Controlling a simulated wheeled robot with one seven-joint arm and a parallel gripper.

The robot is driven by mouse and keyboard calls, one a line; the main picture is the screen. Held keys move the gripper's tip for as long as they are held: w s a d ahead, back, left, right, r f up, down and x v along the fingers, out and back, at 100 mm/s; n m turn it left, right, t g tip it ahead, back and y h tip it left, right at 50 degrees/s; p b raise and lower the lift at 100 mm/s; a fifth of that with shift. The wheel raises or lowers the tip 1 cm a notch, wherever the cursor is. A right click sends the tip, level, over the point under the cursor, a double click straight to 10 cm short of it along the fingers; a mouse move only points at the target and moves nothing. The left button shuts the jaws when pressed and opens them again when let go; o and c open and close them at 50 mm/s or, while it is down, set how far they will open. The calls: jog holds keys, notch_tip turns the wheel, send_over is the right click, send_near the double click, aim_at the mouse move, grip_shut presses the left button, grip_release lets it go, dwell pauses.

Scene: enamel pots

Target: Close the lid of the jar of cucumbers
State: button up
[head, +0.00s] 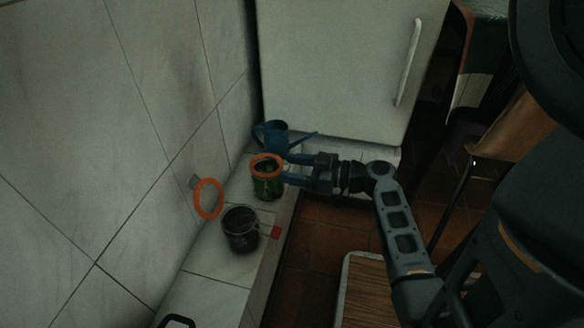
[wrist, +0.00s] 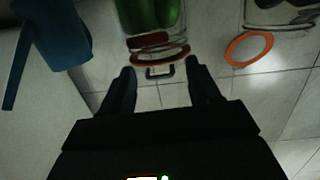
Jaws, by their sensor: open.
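A glass jar with green contents (head: 268,187), apparently the cucumbers, stands upright on the pale tiled ledge. An orange ring (head: 266,160) is at its top; I cannot tell whether its lid is shut.
A dark glass vessel (head: 241,230) with a red piece at its right stands nearer on the ledge. A blue watering can (head: 271,136) is just behind the green jar. The tiled wall bounds the left, a white fridge (head: 345,65) the back. The ledge drops to brown floor.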

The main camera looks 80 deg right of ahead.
jog(key=s+p, duration=0.1)
jog(key=s, duration=0.6)
jog(key=shift+s+a+r+p, duration=0.2)
jog(key=shift+a+r+p, duration=0.1)
jog(key=shift+r, duration=0.15)
